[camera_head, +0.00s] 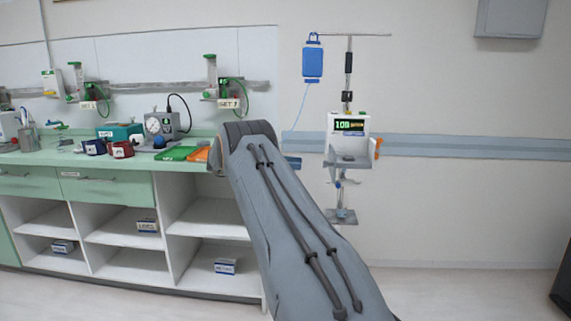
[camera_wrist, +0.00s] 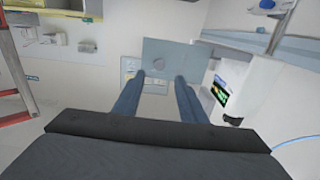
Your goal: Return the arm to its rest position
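My grey arm reaches up and away from the bottom of the head view, ending over the right end of the green counter. My gripper shows in the wrist view (camera_wrist: 159,78). Its two blue-grey fingers stand apart with a clear gap and nothing held between them. In the head view the gripper is hidden behind my arm, apart from perhaps a small blue piece at the arm's right side; I cannot tell.
The counter (camera_head: 185,167) bears a gauge device (camera_head: 162,126) and green and orange folders (camera_head: 176,153). The infusion pump (camera_head: 348,127) hangs on a pole right of my arm; it also shows in the wrist view (camera_wrist: 221,91).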

